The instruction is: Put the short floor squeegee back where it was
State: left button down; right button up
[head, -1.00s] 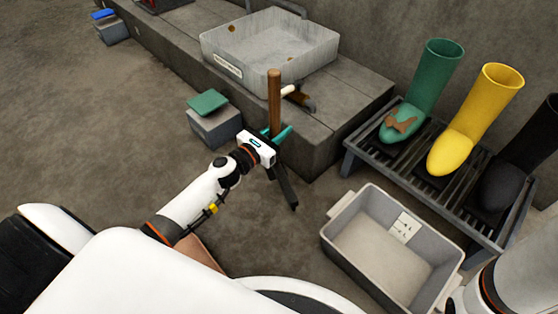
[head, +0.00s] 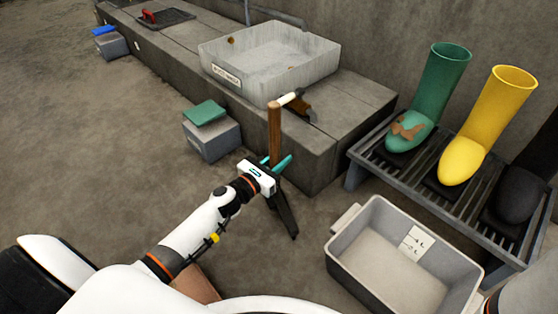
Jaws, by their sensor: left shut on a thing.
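The short floor squeegee (head: 275,130) has a brown wooden handle and a dark lower part that ends near the floor in the picture. It is upright, with the handle on top and the dark end angled slightly to the right. My left gripper (head: 277,164), with teal fingers, is shut on it around its middle. I cannot tell whether its lower end touches the floor. My right gripper is out of view; only a piece of my right arm shows at the lower right corner.
A concrete ledge (head: 355,100) carries a grey basin (head: 275,75) and a brush-like tool (head: 297,104). A grey block with a green top (head: 206,112) stands left.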

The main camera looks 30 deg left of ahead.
pick_arm(q)
jog(key=c, duration=1.1)
grip_release()
jog(key=shift+c, duration=0.2)
jog(key=shift+s, duration=0.2)
jog(key=p+v, duration=0.1)
jog(key=v, duration=1)
jog(key=shift+s, duration=0.35)
jog(key=shift+a, duration=0.1)
